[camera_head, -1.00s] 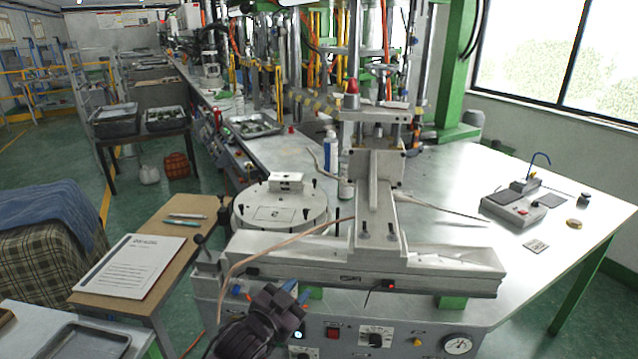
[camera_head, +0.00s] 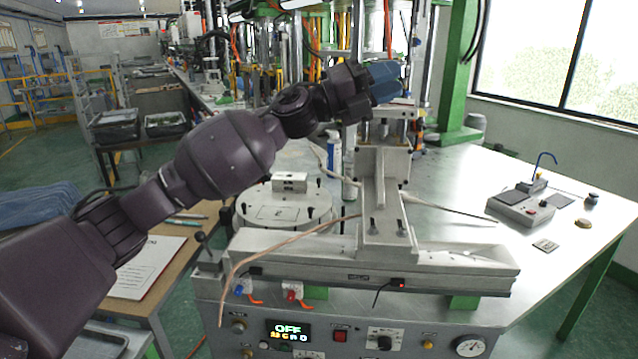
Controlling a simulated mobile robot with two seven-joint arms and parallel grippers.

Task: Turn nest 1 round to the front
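The round white turntable (camera_head: 253,214) stands left of the press column, with a plate (camera_head: 284,213) marked "2" on its near side. A small pale block (camera_head: 290,182) sits on its far side. I cannot make out a nest marked 1. My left arm reaches across the picture from the lower left, over the workbench. My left gripper (camera_head: 388,82) has blue fingers and is up in front of the press column, above and to the right of the turntable. Whether its fingers are apart does not show clearly. My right gripper is not in view.
The white press body (camera_head: 375,208) stands right of the turntable, with a control panel (camera_head: 345,335) below. A lever with a black knob (camera_head: 201,238) is at its left. A bottle (camera_head: 334,152) stands behind.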

